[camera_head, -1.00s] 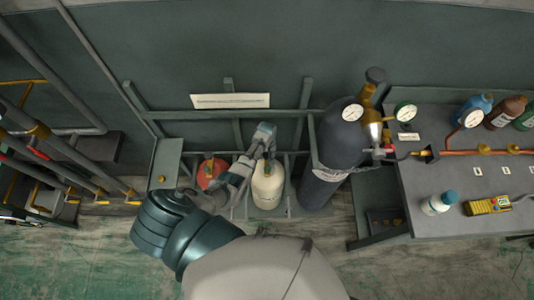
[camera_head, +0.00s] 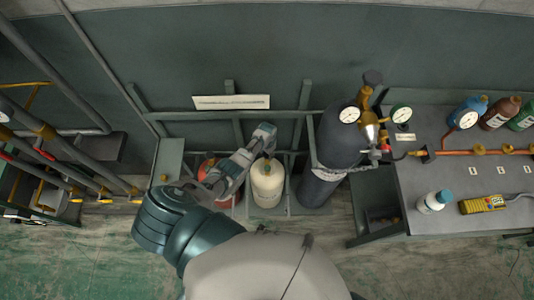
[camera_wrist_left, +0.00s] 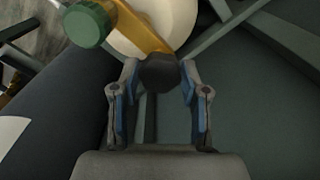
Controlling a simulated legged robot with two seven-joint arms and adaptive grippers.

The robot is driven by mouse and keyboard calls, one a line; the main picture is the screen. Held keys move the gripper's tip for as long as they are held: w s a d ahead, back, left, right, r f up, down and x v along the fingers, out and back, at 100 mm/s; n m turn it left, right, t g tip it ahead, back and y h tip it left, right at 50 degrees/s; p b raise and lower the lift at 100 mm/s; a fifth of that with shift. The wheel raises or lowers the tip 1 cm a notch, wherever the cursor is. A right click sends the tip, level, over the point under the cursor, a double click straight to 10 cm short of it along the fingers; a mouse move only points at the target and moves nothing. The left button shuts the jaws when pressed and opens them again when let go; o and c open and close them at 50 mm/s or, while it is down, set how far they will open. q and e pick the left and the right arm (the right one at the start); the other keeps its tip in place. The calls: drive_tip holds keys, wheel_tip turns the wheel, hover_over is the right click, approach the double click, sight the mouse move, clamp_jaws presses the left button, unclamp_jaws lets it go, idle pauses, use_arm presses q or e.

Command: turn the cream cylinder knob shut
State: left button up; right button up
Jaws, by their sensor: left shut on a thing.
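The cream cylinder (camera_head: 267,188) stands upright in the rack, with a brass valve on top. In the left wrist view its cream top (camera_wrist_left: 178,14) shows behind the brass valve (camera_wrist_left: 143,32), which carries a green cap (camera_wrist_left: 88,24) and a dark knob (camera_wrist_left: 159,71). My left gripper (camera_head: 267,142) is above the cream cylinder in the head view. In the left wrist view the fingertips of my left gripper (camera_wrist_left: 159,75) are on both sides of the dark knob, shut on it. My right gripper is not in view.
A red cylinder (camera_head: 208,169) stands left of the cream one, partly hidden by my arm. A large dark cylinder (camera_head: 329,150) with gauges stands to the right. Farther right, a workbench (camera_head: 420,177) holds a white bottle (camera_head: 433,203) and a yellow meter (camera_head: 482,205).

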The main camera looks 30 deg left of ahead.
use_arm(q)
drive_tip(key=m, duration=0.6)
drive_tip(key=shift+w+a+r, duration=0.1)
drive_tip(key=shift+w+a, duration=0.05)
drive_tip(key=shift+m, duration=0.3)
drive_tip(key=o, duration=1.1)
drive_tip(key=shift+o, duration=0.2)
wheel_tip(320, 180, up, 12)
idle(0.4)
